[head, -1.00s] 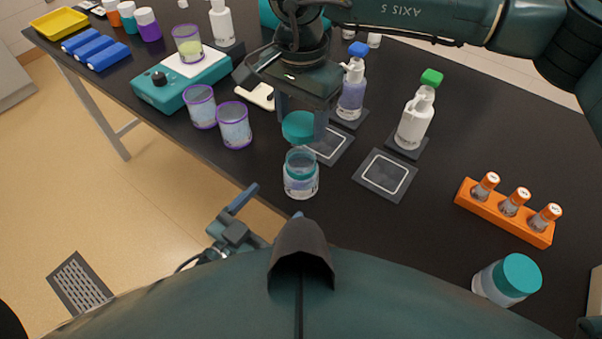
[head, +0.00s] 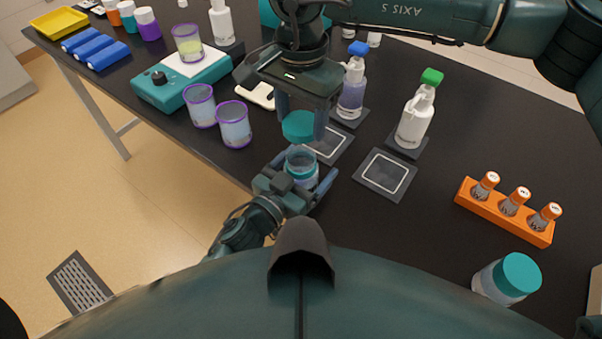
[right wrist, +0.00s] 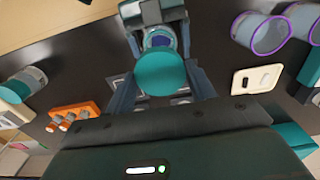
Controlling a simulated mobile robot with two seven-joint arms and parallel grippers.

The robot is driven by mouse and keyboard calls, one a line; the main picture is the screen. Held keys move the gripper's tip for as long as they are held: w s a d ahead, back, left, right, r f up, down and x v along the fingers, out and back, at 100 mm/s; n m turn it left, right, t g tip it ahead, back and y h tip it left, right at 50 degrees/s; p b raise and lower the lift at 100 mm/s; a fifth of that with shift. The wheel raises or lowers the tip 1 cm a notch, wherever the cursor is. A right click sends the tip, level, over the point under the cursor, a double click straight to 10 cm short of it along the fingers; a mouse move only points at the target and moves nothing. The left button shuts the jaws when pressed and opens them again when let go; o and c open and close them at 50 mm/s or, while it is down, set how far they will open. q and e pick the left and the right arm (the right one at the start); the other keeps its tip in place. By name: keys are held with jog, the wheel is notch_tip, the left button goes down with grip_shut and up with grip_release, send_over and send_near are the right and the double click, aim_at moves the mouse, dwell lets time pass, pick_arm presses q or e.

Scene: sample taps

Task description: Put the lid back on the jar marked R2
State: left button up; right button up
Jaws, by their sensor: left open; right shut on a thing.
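The teal lid (head: 299,126) is in my right gripper (head: 301,120), which is shut on it and holds it above the open jar. The lid also shows large in the right wrist view (right wrist: 161,73). The open jar (head: 302,165) is clear with a teal neck and stands near the table's front edge. My left gripper (head: 308,181) is open, with its fingers on either side of the jar; I cannot tell whether they touch it. In the right wrist view the jar (right wrist: 160,38) shows just behind the lid. No R2 mark is readable.
A second jar with a teal lid (head: 518,275) stands at the right front. An orange rack (head: 505,211) holds vials. Dark pads (head: 385,175), a blue-topped bottle (head: 352,88), a green-topped bottle (head: 417,115) and purple-rimmed beakers (head: 235,125) surround the jar.

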pick_arm(q)
jog(key=c, duration=1.4)
jog(key=shift+c, duration=0.3)
pick_arm(e)
send_over(300, 149)
jog(key=s, duration=0.2)
jog(key=shift+s+f, duration=0.2)
jog(key=shift+f, duration=2.3)
jog(key=shift+d, duration=0.1)
jog(key=shift+f, duration=0.85)
jog(key=shift+f, duration=0.55)
pick_arm(q)
grip_shut()
pick_arm(e)
jog(key=m, duration=0.4)
jog(key=shift+m, duration=0.4)
jog(key=m, duration=0.5)
